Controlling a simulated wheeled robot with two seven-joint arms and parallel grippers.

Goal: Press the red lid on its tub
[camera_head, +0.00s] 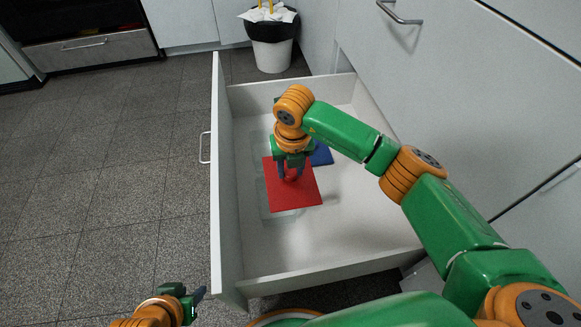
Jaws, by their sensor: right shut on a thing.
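The red lid (300,195) is a flat red rectangle inside the open white drawer (330,265). It lies over a clear, see-through tub (283,217) whose edges show around it, and it looks turned relative to the tub. Whether it sits on the rim cannot be told. My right gripper (291,176) points down at the far part of the lid, shut on the lid, with its fingertips partly hidden. My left gripper (201,295) is low at the bottom edge, outside the drawer and empty; its opening cannot be made out.
A blue lid (321,154) lies in the drawer just behind my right gripper, partly hidden. The drawer's front panel (226,190) stands at the left. A bin (271,42) stands beyond the drawer. The drawer floor to the right is clear beneath my arm.

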